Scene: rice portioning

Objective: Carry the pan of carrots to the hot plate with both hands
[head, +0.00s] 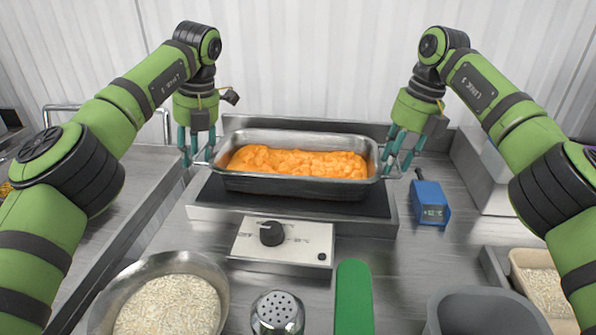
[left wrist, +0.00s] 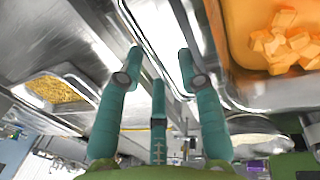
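The metal pan (head: 300,185) holds orange carrot pieces (head: 300,162) and sits on the dark top of the hot plate (head: 215,190), level. The carrots also show in the left wrist view (left wrist: 285,40). My left gripper (head: 197,158) is at the pan's left handle, pointing down, with its fingers spread apart. In the left wrist view its fingers (left wrist: 160,62) are apart beside the pan's rim, with no handle clearly clamped. My right gripper (head: 397,164) is at the right handle (head: 391,172), its fingers also spread. Whether the fingers touch the handles is hard to tell.
A control panel with a black knob (head: 272,233) is at the front of the hot plate. A blue thermometer (head: 429,203) stands to the right. In front are a rice bowl (head: 102,315), a shaker (head: 277,315), a green-handled item (head: 353,300) and a grey container (head: 480,312).

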